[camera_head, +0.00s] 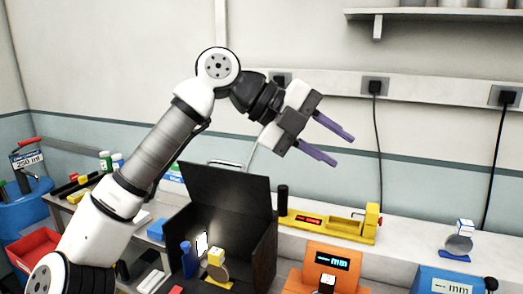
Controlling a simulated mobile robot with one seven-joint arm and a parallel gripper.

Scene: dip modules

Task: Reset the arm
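My arm reaches up from the lower left, bends at a white and black joint, and ends in my gripper (336,149). My gripper is held in the air above the bench, pointing right and slightly down. Its two purple fingers are apart, with nothing between them. It touches nothing that I can see.
Below stands an open black box (224,203) holding several small items. A yellow device (330,228) is at the back. An orange device (331,262) and a blue device (445,280) are in front. A shelf (435,14) is at the upper right, and a red bin (35,250) at left.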

